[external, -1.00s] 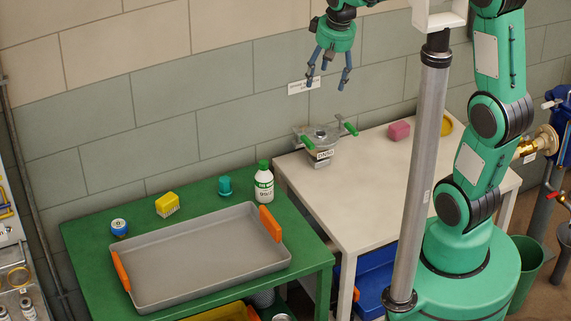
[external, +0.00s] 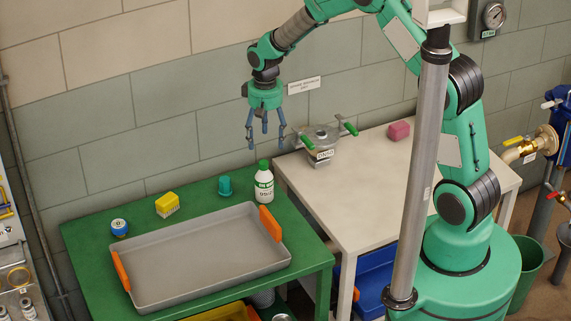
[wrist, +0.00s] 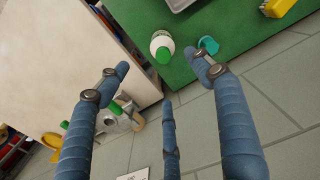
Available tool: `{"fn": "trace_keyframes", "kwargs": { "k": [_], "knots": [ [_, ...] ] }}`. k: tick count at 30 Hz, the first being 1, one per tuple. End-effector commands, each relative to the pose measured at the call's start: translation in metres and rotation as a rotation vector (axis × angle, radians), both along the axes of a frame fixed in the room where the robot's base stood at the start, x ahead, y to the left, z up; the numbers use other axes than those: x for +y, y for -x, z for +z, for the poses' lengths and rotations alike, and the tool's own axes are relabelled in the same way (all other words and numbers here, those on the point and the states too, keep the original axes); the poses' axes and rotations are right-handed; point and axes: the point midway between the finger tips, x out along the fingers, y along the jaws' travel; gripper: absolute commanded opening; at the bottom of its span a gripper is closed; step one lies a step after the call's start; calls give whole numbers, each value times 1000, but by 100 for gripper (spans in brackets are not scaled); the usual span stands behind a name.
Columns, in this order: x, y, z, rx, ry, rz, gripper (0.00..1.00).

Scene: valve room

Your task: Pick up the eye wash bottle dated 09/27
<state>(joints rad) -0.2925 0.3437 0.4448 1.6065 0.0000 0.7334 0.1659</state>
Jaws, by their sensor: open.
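The eye wash bottle (external: 264,185) is white with a green cap and a green label band. It stands upright at the back right of the green table (external: 315,254). The date on its label is too small to read surely. It also shows in the wrist view (wrist: 162,45), seen from its cap end. My gripper (external: 265,145) is open and empty, fingers pointing down. In the external view it is above the bottle, apart from it. In the wrist view (wrist: 165,90) the bottle lies beyond the fingertips, between the two outer fingers.
A teal cap-like object (external: 224,186) stands close left of the bottle. A grey tray (external: 140,303) with orange handles is in front. A yellow brush (external: 167,204) and a blue-white tin (external: 119,228) are farther left. A metal device with green handles (external: 322,145) sits on the pale table (external: 372,185).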

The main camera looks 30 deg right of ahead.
Motion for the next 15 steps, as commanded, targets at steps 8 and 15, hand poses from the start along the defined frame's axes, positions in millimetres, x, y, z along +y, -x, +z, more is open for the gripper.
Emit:
{"fn": "trace_keyframes", "kwargs": {
  "k": [8, 15],
  "knots": [
    [8, -4, -21, 13, 4, 4, 66],
    [7, -4, -21, 13, 4, 4, 66]
  ]
}}
